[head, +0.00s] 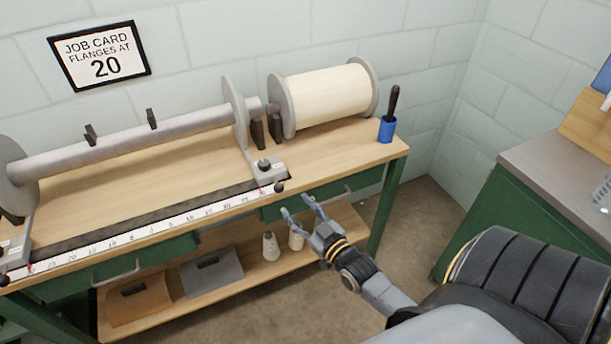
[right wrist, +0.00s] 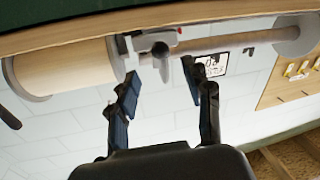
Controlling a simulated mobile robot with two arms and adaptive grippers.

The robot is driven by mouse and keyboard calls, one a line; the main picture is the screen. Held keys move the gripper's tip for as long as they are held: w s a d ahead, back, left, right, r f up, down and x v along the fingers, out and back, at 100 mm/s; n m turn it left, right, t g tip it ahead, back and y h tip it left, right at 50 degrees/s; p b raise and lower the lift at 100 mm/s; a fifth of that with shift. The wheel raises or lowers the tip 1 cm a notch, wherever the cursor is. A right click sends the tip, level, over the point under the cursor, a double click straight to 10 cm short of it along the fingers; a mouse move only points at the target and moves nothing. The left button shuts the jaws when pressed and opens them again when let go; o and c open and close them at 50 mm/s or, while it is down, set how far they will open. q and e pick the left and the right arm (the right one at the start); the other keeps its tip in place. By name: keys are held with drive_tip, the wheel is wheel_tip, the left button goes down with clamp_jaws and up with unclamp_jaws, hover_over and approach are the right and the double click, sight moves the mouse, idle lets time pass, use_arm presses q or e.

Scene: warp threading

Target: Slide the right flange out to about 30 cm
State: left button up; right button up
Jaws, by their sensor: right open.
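The right flange (head: 237,108) is a grey disc on the grey beam shaft (head: 130,140), with a foot block (head: 266,170) reaching down to the scale. A dark knob (head: 279,187) sits at the block's front. The white numbered scale (head: 150,230) runs along the table's front edge; the block is near its right end, and the exact reading is too small to tell. My right gripper (head: 299,206) is open and empty, in front of the table edge, apart from and below the knob. In the right wrist view its fingers (right wrist: 160,82) are spread below the foot block. My left gripper is out of view.
A cream spool (head: 325,95) and blue cup (head: 387,129) stand at the table's right. The left flange (head: 15,175) is at far left. A wall card (head: 100,56) reads "flanges at 20". Cones (head: 270,246) stand on the lower shelf. A green cabinet (head: 500,230) is right.

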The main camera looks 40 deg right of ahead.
drive_tip(key=shift+s, duration=1.4)
drive_tip(key=s+a+f+g, duration=0.2)
drive_tip(key=s+f+g, duration=0.15)
drive_tip(key=f, duration=0.65)
drive_tip(key=s+a+f+g, duration=0.15)
drive_tip(key=s+f, duration=0.35)
drive_tip(key=f, duration=0.5)
drive_tip(key=s+a+f+g, duration=0.1)
drive_tip(key=s+f+g, duration=0.3)
drive_tip(key=f, duration=0.6)
drive_tip(key=s+a+f+g, duration=0.2)
drive_tip(key=s+f+g, duration=0.2)
drive_tip(key=s+f, duration=0.3)
drive_tip(key=s+a+f+g, duration=0.3)
drive_tip(key=s+f, duration=0.5)
drive_tip(key=s, duration=1)
drive_tip(key=shift+a+f+n+g+y, duration=0.25)
drive_tip(key=shift+f+n+g+y, duration=0.05)
drive_tip(key=shift+g, duration=0.2)
